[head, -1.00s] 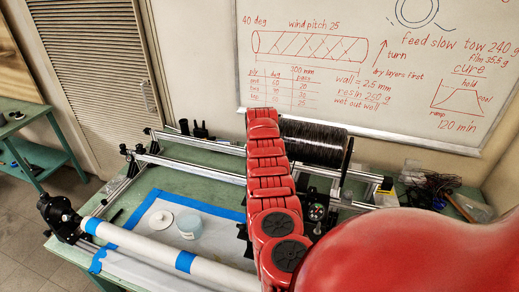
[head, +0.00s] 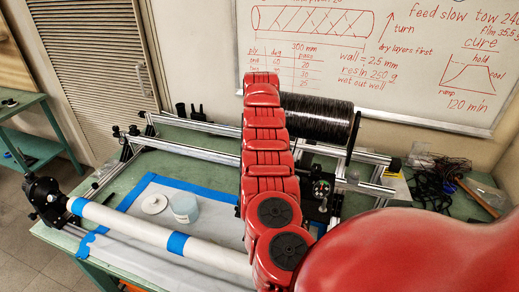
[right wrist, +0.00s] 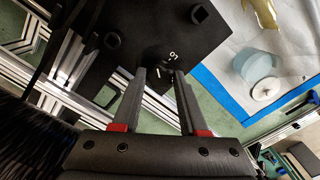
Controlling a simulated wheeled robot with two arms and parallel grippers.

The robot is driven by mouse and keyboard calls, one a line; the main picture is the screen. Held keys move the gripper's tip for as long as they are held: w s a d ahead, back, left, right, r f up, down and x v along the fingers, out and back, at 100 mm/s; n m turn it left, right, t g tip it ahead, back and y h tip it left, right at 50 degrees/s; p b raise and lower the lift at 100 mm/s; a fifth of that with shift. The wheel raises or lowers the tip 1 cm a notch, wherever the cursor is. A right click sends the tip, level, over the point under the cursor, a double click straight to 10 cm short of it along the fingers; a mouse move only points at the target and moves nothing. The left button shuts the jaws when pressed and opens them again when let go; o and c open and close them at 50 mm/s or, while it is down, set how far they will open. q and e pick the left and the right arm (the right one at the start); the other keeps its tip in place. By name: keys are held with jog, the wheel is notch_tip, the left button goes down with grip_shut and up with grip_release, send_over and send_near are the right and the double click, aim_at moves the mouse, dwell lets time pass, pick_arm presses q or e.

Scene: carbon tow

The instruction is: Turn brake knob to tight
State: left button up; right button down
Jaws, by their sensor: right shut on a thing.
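In the right wrist view, my right gripper (right wrist: 160,76) reaches to a small dark knob (right wrist: 159,56) on a black plate (right wrist: 125,35). A white mark shows on the plate by the knob. The two grey fingers are shut on the knob, one on each side; their tips partly hide it, so its turn angle is unclear. In the head view my red right arm hides the gripper. A round dark dial with pale marks (head: 320,188) shows just right of the arm. My left gripper is in neither view.
A black tow spool (head: 320,118) sits behind the arm on a rail frame (head: 185,147). A white tube with blue bands (head: 130,222) lies along the front left. A blue cup (head: 185,207) and a white lid (head: 153,202) stand on the sheet. Dark cables (head: 440,175) lie at right.

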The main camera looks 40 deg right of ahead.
jog(key=shift+m+b, duration=0.35)
jog(key=shift+m, duration=0.65)
jog(key=m, duration=0.2)
jog(key=shift+m, duration=0.3)
jog(key=m, duration=0.6)
jog(key=shift+r, duration=0.1)
jog(key=shift+m, duration=0.4)
jog(key=shift+c, duration=2.2)
grip_release()
